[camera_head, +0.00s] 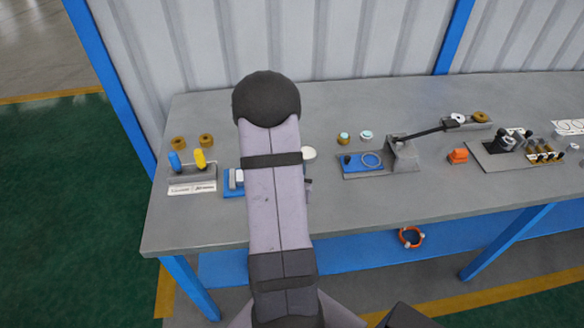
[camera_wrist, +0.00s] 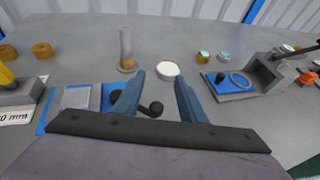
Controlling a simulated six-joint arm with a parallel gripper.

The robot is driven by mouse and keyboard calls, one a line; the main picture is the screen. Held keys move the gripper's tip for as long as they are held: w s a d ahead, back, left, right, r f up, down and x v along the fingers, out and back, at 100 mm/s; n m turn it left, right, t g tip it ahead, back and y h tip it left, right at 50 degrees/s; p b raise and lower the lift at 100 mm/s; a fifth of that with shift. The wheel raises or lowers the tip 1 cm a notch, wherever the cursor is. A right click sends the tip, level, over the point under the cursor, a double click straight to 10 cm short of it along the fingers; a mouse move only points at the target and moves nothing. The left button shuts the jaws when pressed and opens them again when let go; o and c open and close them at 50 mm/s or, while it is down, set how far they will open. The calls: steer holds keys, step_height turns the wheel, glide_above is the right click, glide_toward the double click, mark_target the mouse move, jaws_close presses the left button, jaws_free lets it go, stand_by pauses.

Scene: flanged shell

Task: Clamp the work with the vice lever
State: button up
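The vice (camera_wrist: 75,97) is a light grey block on a blue base at the left of the wrist view; the left finger hides part of it. In the head view my arm covers most of the vice (camera_head: 235,181). A dark lever with a round black knob (camera_wrist: 156,107) shows between the fingers of my gripper (camera_wrist: 160,78). My gripper is open, one blue-grey finger on each side of the knob, with gaps visible. I cannot tell the height of the fingers over the lever. In the head view my arm hides the gripper. No separate workpiece is clear in the vice.
A clear cylinder (camera_wrist: 126,45) and a white disc (camera_wrist: 168,69) stand just beyond the fingers. A yellow and blue gauge stand (camera_head: 192,172) is on the left. A blue tray (camera_head: 363,163) and a grey block with a long dark handle (camera_head: 403,153) are on the right.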

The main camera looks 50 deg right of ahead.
steer(key=shift+r+p, duration=1.9)
steer(key=shift+r, duration=0.6)
steer(key=shift+w, duration=0.1)
steer(key=c, duration=0.7)
steer(key=shift+w+d+f+b, duration=0.1)
steer(key=shift+w+d+b, duration=0.15)
steer(key=shift+b, duration=0.2)
jaws_close()
steer(key=w+a+m+g+h+b, duration=0.35)
steer(key=w+h+b, duration=0.35)
steer(key=w+b, duration=0.4)
steer(key=s+a+f+m+g+b, duration=0.1)
steer(key=a+f+g+b, duration=0.1)
steer(key=a, duration=0.6)
steer(key=s+a+f+m+g+y+b, duration=0.1)
steer(key=a+f+m+g+b, duration=0.1)
steer(key=a+b, duration=0.4)
steer(key=s+a+f+m+g+b, duration=0.1)
steer(key=a+f+g+b, duration=0.3)
steer(key=a, duration=0.6)
step_height(320, 180, down, 2)
steer(key=shift+s+m+y+b, duration=0.15)
steer(key=shift+m+y+b, duration=0.2)
steer(key=shift+m, duration=0.3)
steer(key=shift+s+a, duration=0.15)
steer(key=shift+a, duration=0.1)
